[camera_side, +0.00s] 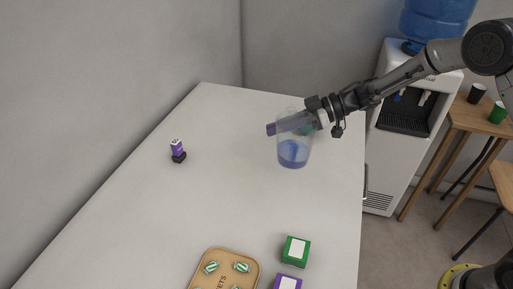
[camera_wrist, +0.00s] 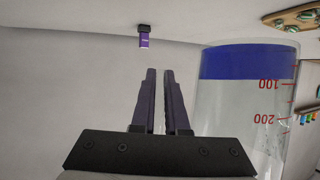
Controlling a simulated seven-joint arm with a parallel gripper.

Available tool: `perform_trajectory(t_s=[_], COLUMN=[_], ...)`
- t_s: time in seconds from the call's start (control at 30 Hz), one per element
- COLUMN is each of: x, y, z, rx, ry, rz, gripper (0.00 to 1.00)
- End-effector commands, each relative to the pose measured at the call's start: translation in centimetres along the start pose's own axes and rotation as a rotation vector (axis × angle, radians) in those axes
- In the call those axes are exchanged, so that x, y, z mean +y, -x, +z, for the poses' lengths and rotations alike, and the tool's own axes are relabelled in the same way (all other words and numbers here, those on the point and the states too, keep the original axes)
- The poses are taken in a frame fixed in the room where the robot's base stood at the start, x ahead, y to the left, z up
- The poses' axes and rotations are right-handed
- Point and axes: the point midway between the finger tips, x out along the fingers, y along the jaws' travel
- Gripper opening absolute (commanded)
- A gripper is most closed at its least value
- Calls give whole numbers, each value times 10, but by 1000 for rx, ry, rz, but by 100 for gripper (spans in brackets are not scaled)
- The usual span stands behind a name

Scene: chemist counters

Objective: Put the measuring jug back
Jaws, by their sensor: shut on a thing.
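The measuring jug (camera_side: 293,153) is clear, with blue liquid at its bottom, and looks upright at the far right part of the counter. In the wrist view the jug (camera_wrist: 240,110) shows upside down with red marks, close to the right of my fingers. My gripper (camera_side: 271,129) reaches in from the right across the jug's upper part. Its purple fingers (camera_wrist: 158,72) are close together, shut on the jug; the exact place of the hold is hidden. I cannot tell whether the jug's base touches the counter.
A small purple-and-white item on a black base (camera_side: 178,151) stands at the counter's left. A wooden tray (camera_side: 236,254) with several green-and-white pieces, a green box (camera_side: 295,251) and a purple box (camera_side: 287,283) are at the front. The middle of the counter (camera_side: 225,185) is clear.

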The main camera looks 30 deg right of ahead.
Motion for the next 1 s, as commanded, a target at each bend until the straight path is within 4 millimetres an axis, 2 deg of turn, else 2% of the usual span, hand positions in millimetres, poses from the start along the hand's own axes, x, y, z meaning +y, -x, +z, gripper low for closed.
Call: perform_trajectory(t_s=[0.13, 0.4, 0.73, 0.9, 1.0], x=[24, 51, 63, 64, 64], y=[-27, -64, -80, -89, -91], z=[3, 31, 43, 64, 70], rx=[2, 2, 2, 2, 2], ry=[2, -1, -1, -3, 0], rz=[-1, 0, 0, 0, 0], gripper=[0, 0, 0, 0, 0])
